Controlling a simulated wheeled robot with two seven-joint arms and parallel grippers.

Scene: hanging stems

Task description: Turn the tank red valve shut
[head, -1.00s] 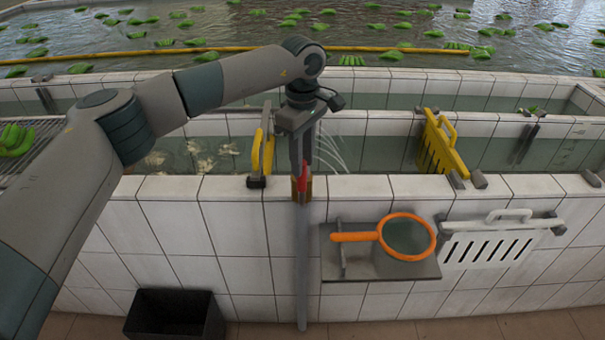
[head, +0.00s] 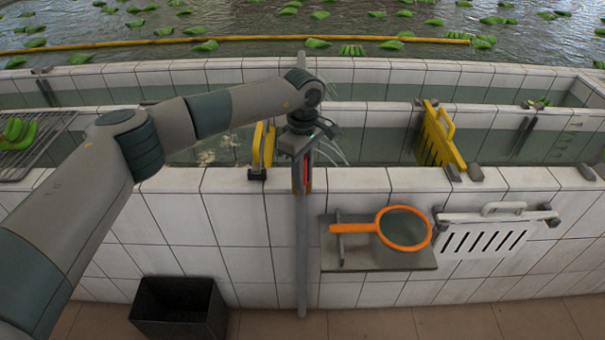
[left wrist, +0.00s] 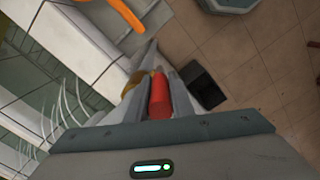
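Whether the fingers press on the handle is unclear. The gripper hides part of the valve. My right gripper is in neither view.
An orange-rimmed net (head: 403,229) lies on a small shelf (head: 370,258) right of the pipe. A white slotted panel (head: 490,237) hangs farther right. A black bin (head: 178,305) stands on the floor at left. Yellow grates (head: 440,137) (head: 262,146) stand in the tank.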

